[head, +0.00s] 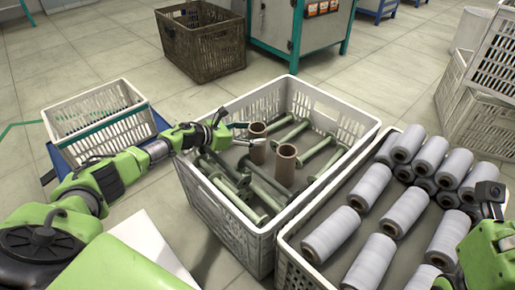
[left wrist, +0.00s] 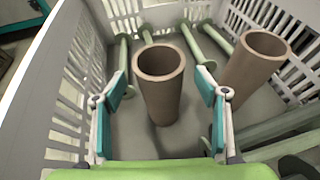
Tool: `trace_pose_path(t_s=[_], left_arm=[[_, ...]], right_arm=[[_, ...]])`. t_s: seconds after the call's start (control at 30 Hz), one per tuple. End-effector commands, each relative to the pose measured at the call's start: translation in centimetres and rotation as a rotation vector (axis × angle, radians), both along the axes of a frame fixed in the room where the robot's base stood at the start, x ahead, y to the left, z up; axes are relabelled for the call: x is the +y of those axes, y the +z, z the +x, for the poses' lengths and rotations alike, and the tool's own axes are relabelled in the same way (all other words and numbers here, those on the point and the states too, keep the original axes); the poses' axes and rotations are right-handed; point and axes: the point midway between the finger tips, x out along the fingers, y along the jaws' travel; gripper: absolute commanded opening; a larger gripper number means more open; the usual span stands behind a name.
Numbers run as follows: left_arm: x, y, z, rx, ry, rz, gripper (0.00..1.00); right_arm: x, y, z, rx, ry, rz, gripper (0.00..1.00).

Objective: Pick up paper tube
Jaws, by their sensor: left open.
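Two brown paper tubes stand upright in a white-grey crate (head: 270,233). The nearer tube to my left gripper (head: 257,142) stands in the crate's left part; the other tube (head: 285,165) stands closer to the camera. My left gripper (head: 241,133) is open beside the first tube. In the left wrist view, that tube (left wrist: 160,95) appears between the two teal-padded fingers (left wrist: 162,88), with a gap on each side. The second tube (left wrist: 252,75) is outside the fingers, to the right. My right gripper (head: 488,196) is partly in view at the right; its fingers are unclear.
Several green bobbins (head: 263,187) lie around the tubes on the crate floor. A second crate (head: 290,262) of grey yarn spools (head: 331,234) adjoins on the right. The crate walls rise around the tubes. A white basket (head: 100,105) stands at the left.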

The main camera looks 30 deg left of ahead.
Motion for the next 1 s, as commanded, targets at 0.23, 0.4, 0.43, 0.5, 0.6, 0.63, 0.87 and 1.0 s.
trace_pose_path(t_s=[0.23, 0.4, 0.43, 0.5, 0.6, 0.63, 0.87, 1.0], left_arm=[[-0.2, -0.1, 0.4, 0.0, 0.0, 0.0, 0.66], [-0.2, -0.1, 0.4, 0.0, 0.0, 0.0, 0.38], [-0.2, -0.1, 0.4, 0.0, 0.0, 0.0, 0.3], [-0.2, -0.1, 0.4, 0.0, 0.0, 0.0, 0.13], [-0.2, -0.1, 0.4, 0.0, 0.0, 0.0, 0.13], [-0.2, -0.1, 0.4, 0.0, 0.0, 0.0, 0.13], [-0.2, 0.3, 0.4, 0.0, 0.0, 0.001, 0.13], [-0.1, 1.5, 0.4, -0.002, 0.001, 0.001, 0.13]], right_arm=[[0.0, 0.2, -0.1, -0.009, 0.0, -0.001, 0.0], [0.0, 0.2, -0.1, -0.009, 0.0, -0.001, 0.0], [0.0, 0.2, -0.1, -0.009, 0.0, -0.001, 0.0], [0.0, 0.2, -0.1, -0.009, 0.0, -0.001, 0.0], [0.0, 0.2, -0.1, -0.009, 0.0, -0.001, 0.0], [0.0, 0.2, -0.1, -0.009, 0.0, -0.001, 0.0], [0.0, 0.4, -0.1, -0.01, 0.0, 0.0, 0.0], [-0.1, 0.7, -0.1, -0.002, 0.001, 0.003, 0.0]])
